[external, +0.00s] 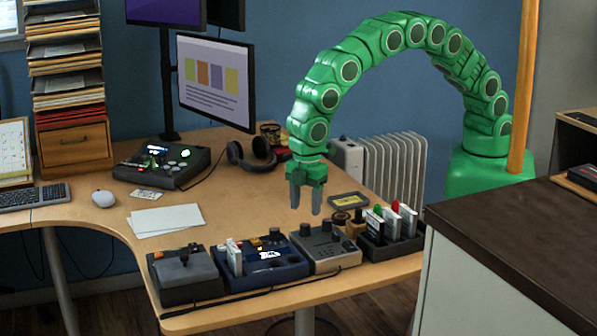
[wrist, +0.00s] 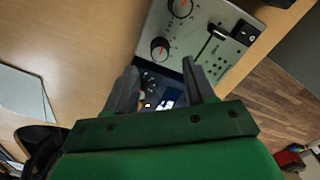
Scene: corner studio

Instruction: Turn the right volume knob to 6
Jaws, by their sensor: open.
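A grey control box (external: 330,254) with two dark knobs on its top stands near the table's front edge. In the external view the right knob (external: 326,226) is at the box's back right and the left knob (external: 305,229) beside it. In the wrist view, turned round, the right knob (wrist: 181,7) is at the top edge, partly cut off, and the left knob (wrist: 160,48) is lower. Both carry red marks; the scale numbers are too small to read. My gripper (external: 306,208) is open and empty above the box, fingers pointing down; its fingers (wrist: 159,70) also show apart in the wrist view.
The box also has a slider (wrist: 214,38) and a black switch (wrist: 245,33). A blue device (external: 265,262) stands close at its left, and a dark tray (external: 390,246) with upright cartridges at its right. Headphones (external: 252,155) lie behind.

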